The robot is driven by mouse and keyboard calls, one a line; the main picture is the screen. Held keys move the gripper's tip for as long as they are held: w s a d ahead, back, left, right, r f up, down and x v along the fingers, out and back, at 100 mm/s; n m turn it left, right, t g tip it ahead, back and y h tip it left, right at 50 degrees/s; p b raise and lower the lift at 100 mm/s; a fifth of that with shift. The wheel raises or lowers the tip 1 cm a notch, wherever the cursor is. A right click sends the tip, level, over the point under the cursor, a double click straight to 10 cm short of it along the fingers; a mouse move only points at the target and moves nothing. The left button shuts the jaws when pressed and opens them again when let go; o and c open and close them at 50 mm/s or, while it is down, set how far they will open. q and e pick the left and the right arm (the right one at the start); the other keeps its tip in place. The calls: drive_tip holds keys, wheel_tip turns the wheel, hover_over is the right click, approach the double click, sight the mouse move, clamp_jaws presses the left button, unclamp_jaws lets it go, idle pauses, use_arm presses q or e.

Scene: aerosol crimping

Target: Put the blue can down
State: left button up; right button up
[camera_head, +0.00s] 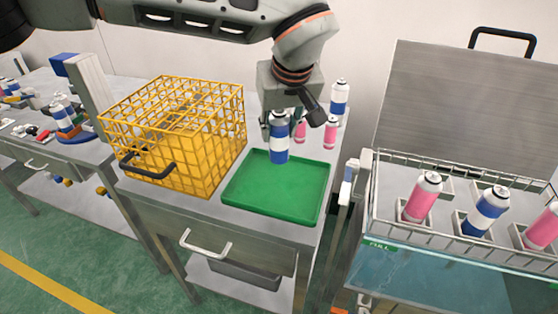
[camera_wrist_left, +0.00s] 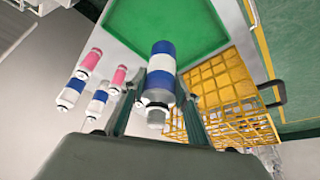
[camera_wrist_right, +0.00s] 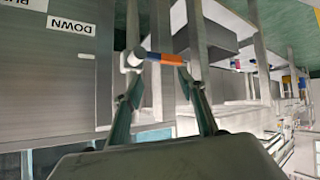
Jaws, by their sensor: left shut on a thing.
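The blue can (camera_head: 279,150), blue and white with a metal top, is upright in my left gripper (camera_head: 279,118). The gripper is shut on it near its top. The can is at the back part of the green tray (camera_head: 275,195); whether its base touches the tray I cannot tell. In the left wrist view the can (camera_wrist_left: 161,65) is between the two fingers, its base end toward the green tray (camera_wrist_left: 165,22). My right gripper (camera_wrist_right: 159,76) shows only in the right wrist view, fingers apart, with a white, orange and blue rod-like part (camera_wrist_right: 155,57) beyond or between the tips.
A yellow wire basket (camera_head: 180,130) stands left of the tray. Pink cans (camera_head: 330,132) and a blue-white can (camera_head: 339,97) stand behind it. At right, a tank (camera_head: 440,270) has a rack holding pink and blue cans. The front of the tray is clear.

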sight(279, 159)
use_arm(q)
wheel_tip(279, 159, down, 4)
drive_tip(key=shift+f, duration=0.2)
wheel_tip(279, 159, down, 4)
drive_tip(key=shift+f+b, duration=0.1)
drive_tip(key=shift+b, duration=0.3)
use_arm(e)
drive_tip(key=shift+w+d+f, duration=0.1)
drive_tip(key=shift+w+d, duration=0.05)
drive_tip(key=shift+w, duration=0.2)
drive_tip(key=shift+s, duration=0.1)
use_arm(q)
drive_tip(key=shift+f, duration=0.1)
drive_tip(key=o, duration=1.2)
use_arm(e)
drive_tip(key=shift+s+f, duration=0.15)
drive_tip(key=shift+s, duration=0.05)
